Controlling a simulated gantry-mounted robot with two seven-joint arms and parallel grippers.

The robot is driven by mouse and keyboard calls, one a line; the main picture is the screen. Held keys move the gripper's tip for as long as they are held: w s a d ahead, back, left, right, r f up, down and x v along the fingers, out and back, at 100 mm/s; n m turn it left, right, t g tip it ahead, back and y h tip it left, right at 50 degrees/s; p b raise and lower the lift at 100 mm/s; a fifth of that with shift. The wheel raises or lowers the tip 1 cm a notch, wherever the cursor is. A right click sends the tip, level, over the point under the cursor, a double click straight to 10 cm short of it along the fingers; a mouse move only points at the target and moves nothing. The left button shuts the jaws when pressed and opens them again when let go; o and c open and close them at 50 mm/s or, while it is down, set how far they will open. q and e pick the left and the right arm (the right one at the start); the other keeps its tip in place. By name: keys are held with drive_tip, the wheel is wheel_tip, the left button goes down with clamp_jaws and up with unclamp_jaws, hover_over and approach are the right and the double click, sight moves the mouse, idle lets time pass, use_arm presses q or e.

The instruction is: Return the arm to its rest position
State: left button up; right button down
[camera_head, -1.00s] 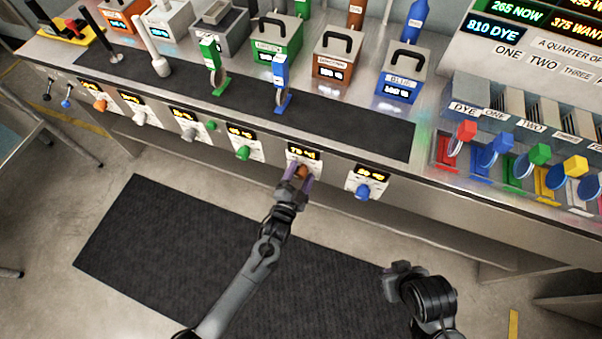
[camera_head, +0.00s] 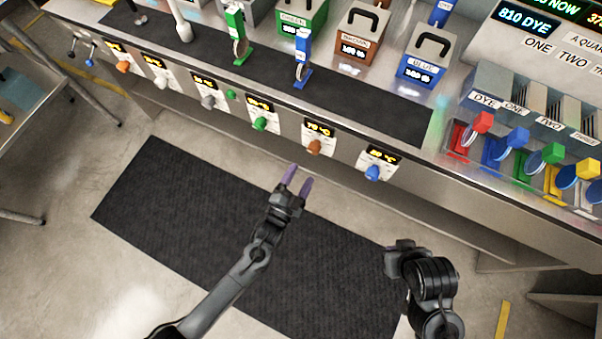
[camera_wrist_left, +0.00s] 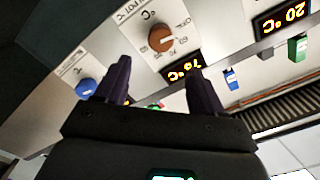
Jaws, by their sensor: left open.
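My left gripper (camera_head: 299,177) is open and empty, in front of the counter and above the dark floor mat. Its two purple fingers point toward the counter front, apart from the orange-brown knob (camera_head: 314,147). In the left wrist view the fingers (camera_wrist_left: 158,70) stand apart with nothing between them, and the same knob (camera_wrist_left: 160,39) shows beyond them. My right gripper (camera_head: 400,255) is at the lower right, dark and small; whether its jaws are open is unclear.
The counter's front panel carries several knobs with lit displays, including a blue knob (camera_head: 373,172) and a green knob (camera_head: 260,123). Coloured levers (camera_head: 482,122) jut out at the right. The dark floor mat (camera_head: 170,190) has free room above it.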

use_arm(q)
drive_tip(key=s+a+f, duration=0.1)
drive_tip(key=s+f, duration=0.2)
drive_tip(key=s, duration=0.1)
drive_tip(key=s+a+r+n+g+y, duration=0.25)
drive_tip(key=a+r+n, duration=0.2)
drive_tip(key=a, duration=0.25)
drive_tip(key=s+a+r+n+g+y, duration=0.25)
drive_tip(key=s+a+r+g, duration=0.2)
drive_tip(key=a, duration=0.25)
drive_tip(key=s+a+r+n+g+y+p, duration=0.1)
drive_tip(key=s+a+r+n+g, duration=0.15)
drive_tip(key=s, duration=0.25)
drive_tip(key=s+a+r+n+g+p, duration=0.1)
drive_tip(key=s+r+n+g, duration=0.15)
drive_tip(key=s+g, duration=0.2)
wheel_tip(320, 180, up, 37)
drive_tip(key=m+p, duration=0.1)
drive_tip(key=p, duration=3.5)
drive_tip(key=shift+t, duration=0.4)
drive_tip(key=shift+s+f, duration=0.1)
